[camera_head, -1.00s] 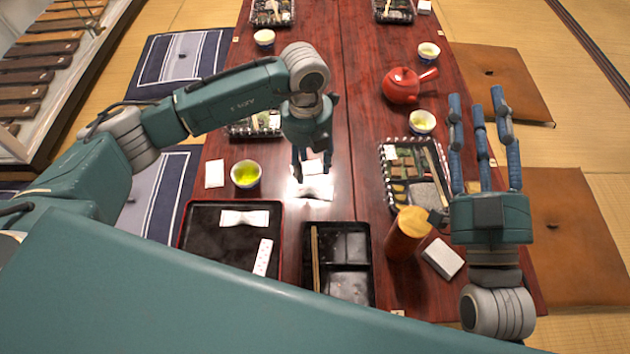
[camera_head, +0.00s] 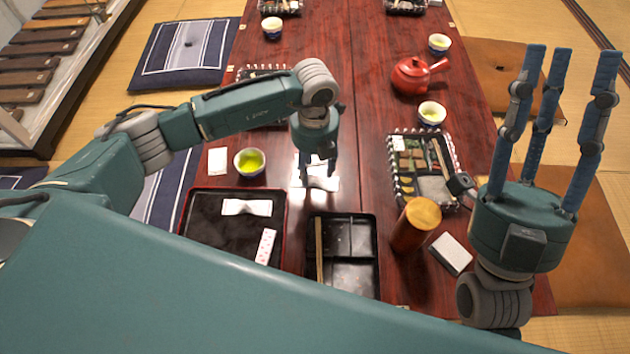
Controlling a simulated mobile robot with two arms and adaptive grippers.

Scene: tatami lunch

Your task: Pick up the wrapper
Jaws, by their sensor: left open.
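A white twisted wrapper (camera_head: 322,184) lies on the dark red table, in a bright glare patch just beyond the black divided box. My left gripper (camera_head: 317,168) points down, open, right over this wrapper. Its fingers cover part of the wrapper, and I cannot tell whether they touch it. A second white, bow-shaped wrapper (camera_head: 246,207) lies on the black tray (camera_head: 205,222) at the left. My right gripper (camera_head: 567,62) is open and empty, its blue fingers pointing up, over the table's right edge.
A green tea cup (camera_head: 249,163) stands left of my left gripper. The divided box (camera_head: 343,217) is in front. A brown cylinder (camera_head: 415,226), a white-topped block (camera_head: 451,253), a packed lunch box (camera_head: 395,160) and a red teapot (camera_head: 411,77) stand to the right.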

